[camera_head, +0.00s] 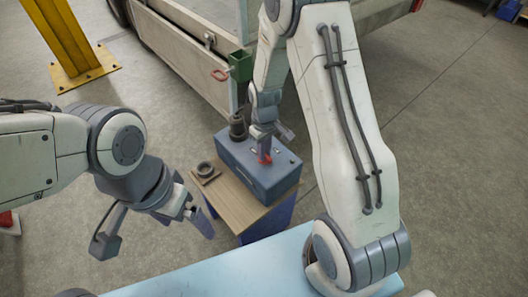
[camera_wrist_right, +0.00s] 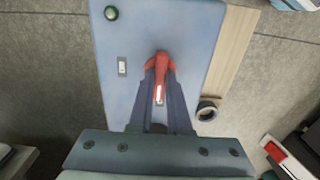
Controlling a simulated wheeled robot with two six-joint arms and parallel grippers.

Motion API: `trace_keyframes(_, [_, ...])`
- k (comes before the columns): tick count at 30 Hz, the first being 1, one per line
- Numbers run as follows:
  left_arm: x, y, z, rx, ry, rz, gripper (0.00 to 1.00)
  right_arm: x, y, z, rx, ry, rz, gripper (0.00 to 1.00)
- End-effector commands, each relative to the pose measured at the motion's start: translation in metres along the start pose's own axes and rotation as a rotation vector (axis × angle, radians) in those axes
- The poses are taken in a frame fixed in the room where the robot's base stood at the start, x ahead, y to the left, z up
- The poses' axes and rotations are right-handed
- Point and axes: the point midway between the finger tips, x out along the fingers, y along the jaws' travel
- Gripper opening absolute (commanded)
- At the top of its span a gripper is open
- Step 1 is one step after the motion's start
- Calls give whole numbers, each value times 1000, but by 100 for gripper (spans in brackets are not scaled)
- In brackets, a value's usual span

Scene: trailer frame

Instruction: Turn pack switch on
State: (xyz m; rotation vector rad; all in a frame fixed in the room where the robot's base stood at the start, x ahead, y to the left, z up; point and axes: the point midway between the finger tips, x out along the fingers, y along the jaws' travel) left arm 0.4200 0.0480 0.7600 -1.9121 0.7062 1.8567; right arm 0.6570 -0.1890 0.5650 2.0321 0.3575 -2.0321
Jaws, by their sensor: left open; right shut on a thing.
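The pack is a blue-grey box (camera_head: 258,178) on a small wooden-topped stand. Its top fills the middle of the right wrist view (camera_wrist_right: 130,90). A red handle (camera_wrist_right: 161,62) stands on this top and also shows in the head view (camera_head: 264,157). My right gripper (camera_wrist_right: 160,78) is shut on the red handle from above. A small pale-and-red part (camera_wrist_right: 158,94) shows between its fingers, partly hidden. A small white switch plate (camera_wrist_right: 122,66) lies left of the handle, apart from the gripper. My left gripper (camera_head: 153,230) is open and empty, left of the stand.
A green knob (camera_wrist_right: 111,13) is at one corner of the pack's top. A dark ring-shaped part (camera_head: 204,170) lies on the wooden top (camera_head: 232,203) beside the pack. The trailer frame (camera_head: 190,55) stands behind. A yellow post (camera_head: 68,40) is at the far left.

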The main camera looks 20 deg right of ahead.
Motion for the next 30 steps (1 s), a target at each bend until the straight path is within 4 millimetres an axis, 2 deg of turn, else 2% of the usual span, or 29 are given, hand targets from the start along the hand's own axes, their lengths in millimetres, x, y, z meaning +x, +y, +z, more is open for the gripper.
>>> trace_keyframes(8, [-3,0,0,0,0,0,96,-1,0,0,38,-1,0,0])
trace_keyframes(20, [-20,1,-1,0,0,0,96,-2,0,0,433,-1,0,0])
trace_keyframes(30, [-20,1,-1,0,0,0,96,-1,0,0,462,0,0,0])
